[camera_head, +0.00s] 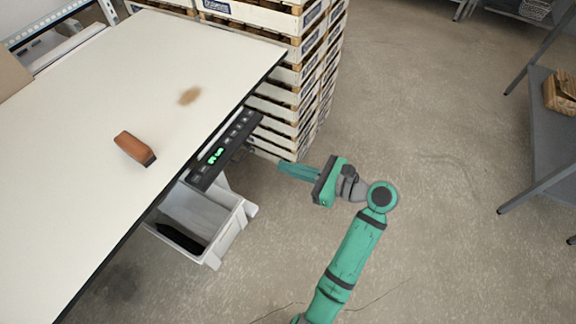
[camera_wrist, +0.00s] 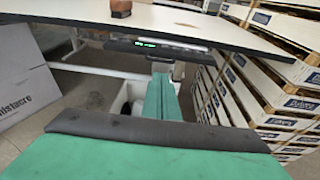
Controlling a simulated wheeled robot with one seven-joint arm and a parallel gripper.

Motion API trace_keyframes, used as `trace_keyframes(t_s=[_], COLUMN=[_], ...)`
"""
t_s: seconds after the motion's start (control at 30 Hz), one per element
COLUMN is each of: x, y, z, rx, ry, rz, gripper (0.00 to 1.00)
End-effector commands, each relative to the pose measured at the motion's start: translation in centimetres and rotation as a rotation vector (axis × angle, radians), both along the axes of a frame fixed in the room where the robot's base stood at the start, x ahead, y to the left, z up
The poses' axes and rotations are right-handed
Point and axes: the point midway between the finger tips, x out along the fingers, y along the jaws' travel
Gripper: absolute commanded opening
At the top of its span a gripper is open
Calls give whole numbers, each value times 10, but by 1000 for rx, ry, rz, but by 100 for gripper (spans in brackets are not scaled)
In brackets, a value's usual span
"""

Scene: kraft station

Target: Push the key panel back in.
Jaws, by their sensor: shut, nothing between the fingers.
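The key panel (camera_head: 224,150) is a dark strip with a lit green display and several keys. It sticks out from under the right edge of the white table (camera_head: 110,80). In the wrist view the key panel (camera_wrist: 156,49) hangs just below the tabletop edge, ahead of my fingers. My gripper (camera_head: 282,168) is shut and empty, to the right of the panel and pointing at the table. A gap shows between the fingertips and the panel in the head view.
A brown block (camera_head: 134,148) and a brown stain (camera_head: 189,96) are on the tabletop. A grey bin (camera_head: 228,236) stands under the table edge. Stacked crates (camera_head: 290,75) rise behind the panel. A cardboard box (camera_wrist: 25,85) stands at left. Floor around my arm is clear.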

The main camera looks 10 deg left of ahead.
Motion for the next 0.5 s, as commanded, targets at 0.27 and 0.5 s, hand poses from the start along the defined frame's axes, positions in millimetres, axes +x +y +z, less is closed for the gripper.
trace_keyframes(t_s=[0.27,0.5], x=[16,29], y=[50,85], z=[-11,-20], rx=[-1,-1], ry=[0,0], rz=[3,0], gripper=[0,0])
